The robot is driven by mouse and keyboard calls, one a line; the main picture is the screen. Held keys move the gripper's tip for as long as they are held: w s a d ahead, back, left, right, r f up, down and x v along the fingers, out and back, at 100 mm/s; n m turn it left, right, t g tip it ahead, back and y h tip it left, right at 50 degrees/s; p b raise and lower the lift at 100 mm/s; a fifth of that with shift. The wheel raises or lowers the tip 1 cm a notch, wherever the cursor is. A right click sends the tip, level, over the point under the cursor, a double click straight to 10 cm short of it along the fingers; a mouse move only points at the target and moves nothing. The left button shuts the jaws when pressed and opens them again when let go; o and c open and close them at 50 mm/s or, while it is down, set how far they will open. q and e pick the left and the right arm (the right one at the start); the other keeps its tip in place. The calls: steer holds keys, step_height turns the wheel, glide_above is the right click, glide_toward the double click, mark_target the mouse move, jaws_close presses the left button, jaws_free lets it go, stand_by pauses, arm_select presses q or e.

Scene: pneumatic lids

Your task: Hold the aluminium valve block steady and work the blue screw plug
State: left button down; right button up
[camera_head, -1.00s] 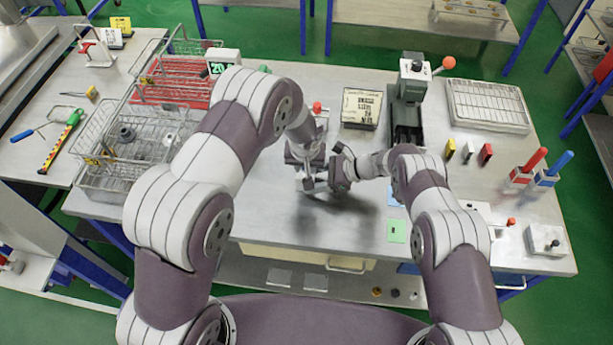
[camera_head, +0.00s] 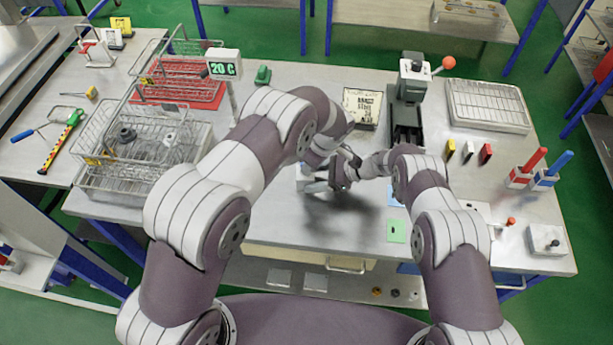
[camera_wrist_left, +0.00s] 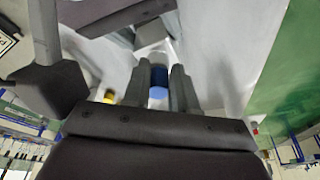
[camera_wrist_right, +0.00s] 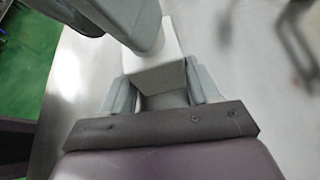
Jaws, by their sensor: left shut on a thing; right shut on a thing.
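In the right wrist view the pale grey aluminium valve block (camera_wrist_right: 157,68) sits between the two fingers of my right gripper (camera_wrist_right: 162,88), which is shut on it. In the head view my right gripper (camera_head: 340,178) is low over the bench, and part of the block (camera_head: 305,178) shows left of it. In the left wrist view the blue screw plug (camera_wrist_left: 159,77) is between the fingertips of my left gripper (camera_wrist_left: 160,75), which is shut on it. How deep the plug sits in the block cannot be told.
Wire baskets (camera_head: 150,140) and a display (camera_head: 222,66) reading 20 C stand on the left. A boxed label block (camera_head: 362,106) and a grey press (camera_head: 410,85) with an orange knob stand behind the grippers.

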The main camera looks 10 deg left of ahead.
arm_select(q)
steer(key=n, duration=0.2)
steer(key=w+n+g, duration=0.1)
steer(key=n, duration=0.3)
steer(key=shift+w, duration=0.35)
steer(key=c, duration=1)
jaws_free()
steer(key=shift+s, duration=0.25)
steer(key=shift+c, duration=0.5)
steer(key=m, duration=0.2)
steer(key=s+m, duration=0.1)
steer(key=m, duration=0.1)
steer(key=shift+a+m+t, duration=0.1)
steer(key=shift+m+t, duration=0.2)
steer(key=m, duration=0.1)
steer(key=s+m, duration=0.1)
steer(key=m, duration=0.1)
steer(key=shift+a+t, duration=0.1)
steer(key=shift+t, duration=0.3)
steer(key=shift+m+h, duration=0.3)
